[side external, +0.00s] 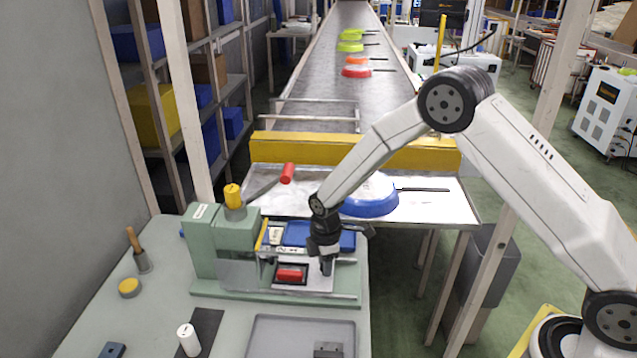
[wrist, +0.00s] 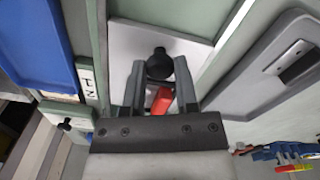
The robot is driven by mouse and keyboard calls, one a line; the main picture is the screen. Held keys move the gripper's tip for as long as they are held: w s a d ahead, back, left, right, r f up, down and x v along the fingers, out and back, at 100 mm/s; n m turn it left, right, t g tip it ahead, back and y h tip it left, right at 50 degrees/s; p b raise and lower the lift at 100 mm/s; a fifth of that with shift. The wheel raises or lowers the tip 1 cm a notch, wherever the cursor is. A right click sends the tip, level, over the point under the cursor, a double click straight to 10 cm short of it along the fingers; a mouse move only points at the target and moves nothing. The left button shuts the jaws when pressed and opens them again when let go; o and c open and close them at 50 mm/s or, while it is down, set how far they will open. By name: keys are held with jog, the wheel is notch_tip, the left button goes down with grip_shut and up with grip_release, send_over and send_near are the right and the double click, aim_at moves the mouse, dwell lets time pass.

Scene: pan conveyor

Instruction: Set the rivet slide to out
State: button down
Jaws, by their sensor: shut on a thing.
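The rivet slide (side external: 318,284) is a pale plate on the bed of the green riveting press (side external: 222,240); it also shows in the wrist view (wrist: 135,40). A dark round knob (wrist: 159,66) stands on the plate. My gripper (side external: 327,270) points down over the plate, and its two fingers (wrist: 160,78) are closed on the knob from both sides. A red block (side external: 290,274) sits in a dark recess to the left of my gripper; it shows between the fingers in the wrist view (wrist: 162,101). A small lettered label (wrist: 88,80), apparently "IN", is beside the slide. My wrist hides part of the slide.
A blue tray (side external: 300,234) lies behind the slide. A red-handled lever (side external: 287,173) rises from the press. A blue pan (side external: 371,200) rests at the conveyor's near end. A grey tray (side external: 262,335) and a white cylinder (side external: 188,338) are in front on the bench.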

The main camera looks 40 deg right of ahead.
jog(key=shift+s+d, duration=1.95)
jog(key=shift+d, duration=0.05)
jog(key=shift+c, duration=1.8)
grip_release()
jog(key=shift+r, duration=0.2)
jog(key=shift+r, duration=0.55)
notch_tip(320, 180, up, 6)
jog(key=shift+r, duration=0.2)
jog(key=shift+s+r, duration=0.1)
